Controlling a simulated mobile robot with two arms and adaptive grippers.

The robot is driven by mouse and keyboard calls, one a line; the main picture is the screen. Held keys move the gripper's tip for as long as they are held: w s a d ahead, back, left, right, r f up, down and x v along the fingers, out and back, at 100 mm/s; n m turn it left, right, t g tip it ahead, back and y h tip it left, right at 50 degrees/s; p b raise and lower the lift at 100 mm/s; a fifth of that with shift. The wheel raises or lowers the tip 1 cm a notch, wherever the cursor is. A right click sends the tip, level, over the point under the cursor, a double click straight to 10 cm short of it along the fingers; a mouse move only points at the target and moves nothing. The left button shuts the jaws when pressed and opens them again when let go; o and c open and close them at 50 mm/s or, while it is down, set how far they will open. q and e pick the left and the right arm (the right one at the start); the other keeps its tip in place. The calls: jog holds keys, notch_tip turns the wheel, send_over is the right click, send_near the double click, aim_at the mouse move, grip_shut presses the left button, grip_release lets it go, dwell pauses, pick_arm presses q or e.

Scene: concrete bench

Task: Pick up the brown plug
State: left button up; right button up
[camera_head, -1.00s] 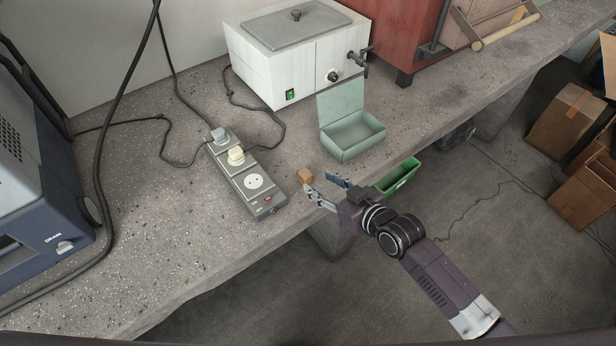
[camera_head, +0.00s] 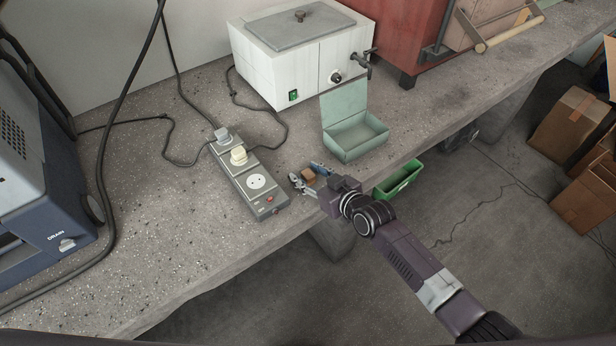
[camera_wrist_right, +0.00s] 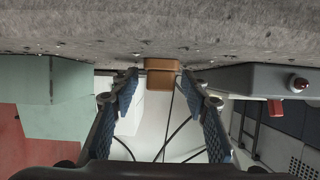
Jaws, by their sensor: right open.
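The brown plug (camera_head: 308,175) is a small brown block on the concrete bench, near its front edge, between the power strip and the green box. My right gripper (camera_head: 304,180) is open, with its fingers on either side of the plug. In the right wrist view the brown plug (camera_wrist_right: 162,70) is centred just beyond the open fingertips (camera_wrist_right: 163,84), with a gap at each side. My left gripper is not in view.
The power strip (camera_head: 240,172) with two plugs in it lies left of my right gripper. An open green box (camera_head: 358,138) stands to the right. A green bin (camera_head: 398,180) is below the bench edge. A white tank (camera_head: 290,65) stands behind.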

jog(key=shift+s, duration=0.1)
grip_shut()
dwell(0.3)
